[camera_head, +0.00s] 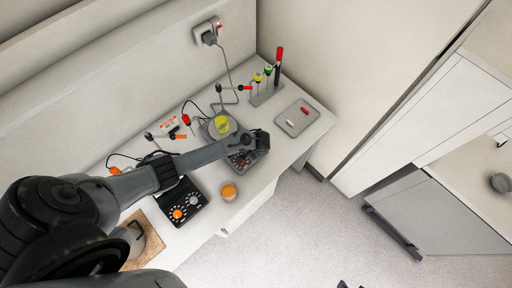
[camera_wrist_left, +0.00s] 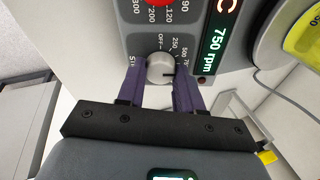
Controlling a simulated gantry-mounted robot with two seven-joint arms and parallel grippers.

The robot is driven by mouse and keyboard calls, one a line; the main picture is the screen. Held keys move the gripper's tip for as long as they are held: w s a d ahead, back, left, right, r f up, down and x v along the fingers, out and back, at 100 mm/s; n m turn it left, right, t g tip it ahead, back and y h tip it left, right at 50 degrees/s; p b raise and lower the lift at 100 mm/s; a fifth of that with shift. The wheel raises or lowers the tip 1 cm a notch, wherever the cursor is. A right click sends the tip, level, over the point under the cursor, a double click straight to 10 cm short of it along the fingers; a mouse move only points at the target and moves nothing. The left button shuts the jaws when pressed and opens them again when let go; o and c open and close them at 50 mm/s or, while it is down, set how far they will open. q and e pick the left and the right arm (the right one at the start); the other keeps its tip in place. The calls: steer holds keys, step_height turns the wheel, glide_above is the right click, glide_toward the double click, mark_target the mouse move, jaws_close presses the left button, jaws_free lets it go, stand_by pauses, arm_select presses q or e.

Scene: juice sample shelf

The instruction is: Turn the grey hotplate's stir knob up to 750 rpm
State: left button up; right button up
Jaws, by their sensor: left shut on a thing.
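The grey hotplate (camera_head: 207,131) stands on the bench under a vessel of yellow liquid (camera_head: 222,124). My left gripper (camera_head: 258,142) reaches over its front panel in the head view and partly hides it. In the left wrist view, the two purple fingers of my left gripper (camera_wrist_left: 160,86) are shut on the grey stir knob (camera_wrist_left: 159,66), one on each side. The knob's dark pointer line lies toward the partly hidden 750 mark on its dial. The panel's display (camera_wrist_left: 213,45) reads 750 rpm. My right gripper is not in view.
A black hotplate (camera_head: 181,205) with orange and grey knobs stands to the left, below my left arm. An orange-topped jar (camera_head: 229,191) stands near the bench's front edge. A tray (camera_head: 297,118) and a rack of coloured vials (camera_head: 264,92) stand toward the right end.

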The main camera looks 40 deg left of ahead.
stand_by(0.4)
arm_select(q)
steer(key=o, duration=1)
steer(key=shift+o, duration=0.2)
steer(key=v, duration=1.1)
steer(key=shift+f, duration=0.1)
